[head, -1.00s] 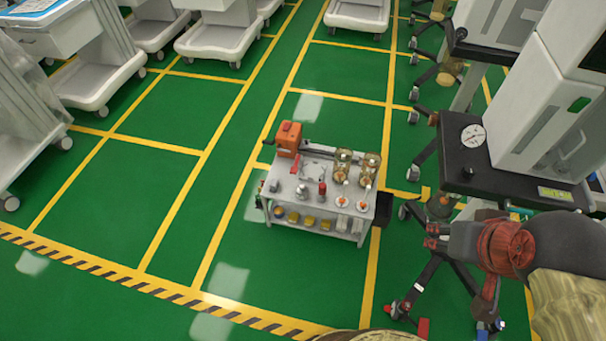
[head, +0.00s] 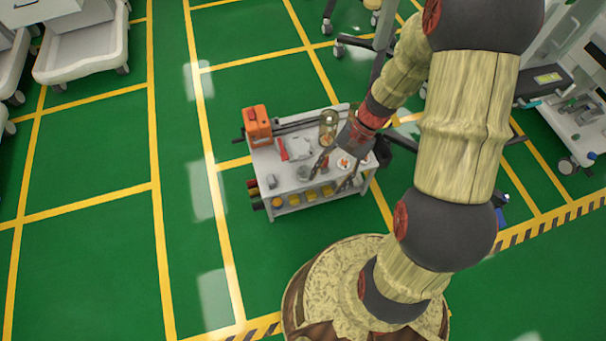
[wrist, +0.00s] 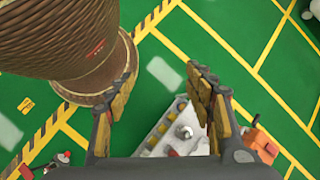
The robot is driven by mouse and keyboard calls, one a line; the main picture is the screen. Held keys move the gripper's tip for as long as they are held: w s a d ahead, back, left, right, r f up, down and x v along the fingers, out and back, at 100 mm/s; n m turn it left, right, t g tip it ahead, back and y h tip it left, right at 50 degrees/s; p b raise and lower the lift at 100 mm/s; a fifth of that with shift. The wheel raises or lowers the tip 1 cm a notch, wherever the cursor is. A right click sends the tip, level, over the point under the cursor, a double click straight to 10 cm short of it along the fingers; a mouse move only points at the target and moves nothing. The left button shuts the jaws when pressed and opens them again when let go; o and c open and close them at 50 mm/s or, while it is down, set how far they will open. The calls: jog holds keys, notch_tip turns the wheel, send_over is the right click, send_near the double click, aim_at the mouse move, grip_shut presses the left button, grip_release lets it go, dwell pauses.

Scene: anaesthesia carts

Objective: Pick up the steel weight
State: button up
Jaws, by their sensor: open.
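A small grey metal piece (head: 303,172), which looks like the steel weight, stands on the top of the white cart (head: 263,176) in the head view. In the wrist view a pale grey rounded piece (wrist: 185,132) stands on the cart top; I cannot tell whether it is the same one. My gripper (head: 333,179) is open and points down over the front right part of the cart. Its fingers (wrist: 162,60) are wide apart in the wrist view, with nothing between them. My gripper and arm hide part of the cart top.
An orange box (head: 257,126) stands at the cart's back left, with a red item (head: 283,149) near it. A glass-domed piece (head: 328,124) stands at the back. Yellow items fill the lower shelf. Green floor left of the cart is clear.

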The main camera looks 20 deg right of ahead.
jog(key=w+a+f+m+t+y, duration=0.25)
jog(key=f+m+y, duration=0.35)
jog(key=f, duration=0.8)
jog(key=m+t+h+b, duration=0.1)
jog(key=m+t+h, duration=0.3)
jog(key=m+t, duration=0.8)
send_near(306, 170)
jog(key=w+a+m+g, duration=0.1)
jog(key=w+a, duration=0.1)
jog(key=w, duration=0.1)
jog(key=shift+w+f, duration=0.4)
jog(key=shift+f, duration=0.05)
jog(key=b+x, duration=0.1)
jog(key=x, duration=0.2)
jog(key=b+x, duration=0.2)
jog(key=x, duration=0.1)
jog(key=shift+s+a+f, duration=0.15)
jog(key=shift+s+f, duration=0.05)
jog(key=shift+f, duration=0.1)
jog(key=shift+w+a+f+b, duration=0.1)
jog(key=shift+w+a+b, duration=0.25)
jog(key=shift+w+b, duration=0.15)
jog(key=shift+c, duration=1.3)
